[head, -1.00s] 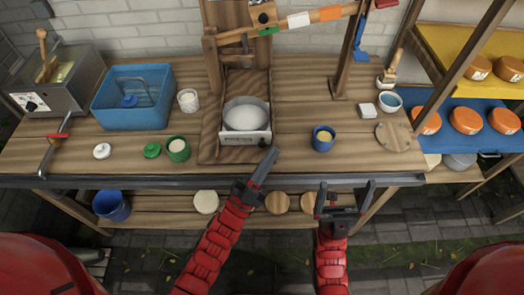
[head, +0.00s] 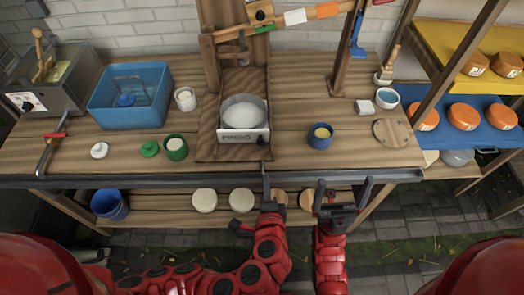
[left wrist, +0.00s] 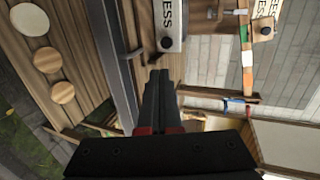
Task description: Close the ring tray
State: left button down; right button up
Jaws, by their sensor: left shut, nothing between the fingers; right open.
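The ring tray (head: 243,137), a pale box with a dark PRESS label and a round white ring (head: 243,111), sits in the wooden press above the table's front edge. A dark knob (head: 262,139) is at the right of its front. In the left wrist view the tray front (left wrist: 172,18) and knob (left wrist: 166,43) lie just beyond the fingertips. My left gripper (head: 265,163) is shut and empty, pointing up just below the tray, with a small gap visible. It also shows in the left wrist view (left wrist: 158,75). My right gripper (head: 343,186) is open and empty at the table's front edge.
A blue bin (head: 130,97) is further left. The metal rail (head: 200,181) runs along the front edge. Round discs (head: 204,200) lie on the shelf below.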

aim_at(260, 101)
pick_arm(q)
jog(key=p+x, duration=0.2)
jog(key=x, duration=0.2)
jog(key=p+x, duration=0.2)
jog(key=x, duration=0.2)
jog(key=r+p+x, duration=0.1)
jog(key=p+x, duration=0.1)
jog(key=x, duration=0.2)
jog(key=shift+w+a+r, duration=0.1)
jog(key=shift+a, duration=0.1)
jog(key=shift+p+x, duration=0.35)
jog(key=shift+x, duration=0.55)
jog(key=shift+w, duration=0.1)
jog(key=w+b, duration=0.2)
jog(key=w, duration=0.7)
jog(key=w+b, duration=0.3)
jog(key=w, duration=0.6)
jog(key=shift+w+a, duration=0.15)
jog(key=shift+a, duration=0.1)
jog(key=shift+w+a, duration=0.1)
jog(key=shift+w, duration=0.05)
jog(key=shift+r, duration=0.25)
